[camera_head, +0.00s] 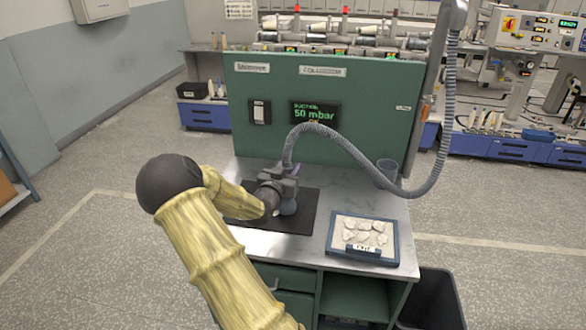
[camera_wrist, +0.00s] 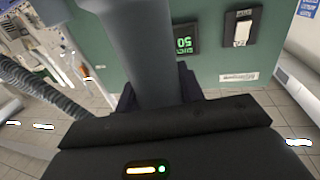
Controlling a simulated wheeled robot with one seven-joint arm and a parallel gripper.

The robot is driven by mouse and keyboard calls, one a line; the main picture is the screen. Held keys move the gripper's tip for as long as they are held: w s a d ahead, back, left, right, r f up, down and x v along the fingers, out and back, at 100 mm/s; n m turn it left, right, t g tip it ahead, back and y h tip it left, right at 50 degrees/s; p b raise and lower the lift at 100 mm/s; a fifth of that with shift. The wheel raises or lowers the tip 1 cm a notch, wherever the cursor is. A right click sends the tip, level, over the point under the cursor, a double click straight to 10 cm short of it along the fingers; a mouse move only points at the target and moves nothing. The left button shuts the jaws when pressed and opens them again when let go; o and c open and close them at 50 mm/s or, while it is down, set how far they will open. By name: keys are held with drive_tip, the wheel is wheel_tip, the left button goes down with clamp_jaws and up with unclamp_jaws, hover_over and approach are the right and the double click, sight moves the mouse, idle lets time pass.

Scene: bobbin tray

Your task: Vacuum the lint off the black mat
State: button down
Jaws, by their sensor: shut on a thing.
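The black mat (camera_head: 298,222) lies on the grey bench top. My gripper (camera_head: 284,188) is over the mat and shut on the vacuum nozzle (camera_wrist: 145,55), a grey tube that stands between the jaws in the wrist view. In the head view the ribbed grey hose (camera_head: 345,148) rises from the gripper and loops right to an upright post. It also shows in the wrist view (camera_wrist: 40,85). The gripper and arm cover part of the mat. I cannot make out lint on the visible part, nor whether the nozzle tip touches the mat.
A blue-rimmed tray (camera_head: 334,247) with several pale tufts sits on the bench to the right. A grey cup-like holder (camera_head: 388,172) stands behind it. The green back panel (camera_head: 350,90) carries a lit display (camera_head: 315,112) reading 50 mbar and a switch (camera_head: 259,112). A dark bin (camera_head: 436,298) stands at right.

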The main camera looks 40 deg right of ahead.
drive_tip(key=shift+w+a, duration=1.9)
drive_tip(key=w+a+p, duration=0.2)
drive_tip(key=w+a, duration=0.2)
drive_tip(key=w, duration=0.2)
drive_tip(key=shift+a, duration=0.4)
idle(0.5)
drive_tip(key=shift+r, duration=0.15)
idle(0.7)
drive_tip(key=shift+s+r+p, duration=0.1)
drive_tip(key=shift+r+p, duration=1.7)
drive_tip(key=shift+r, duration=1.1)
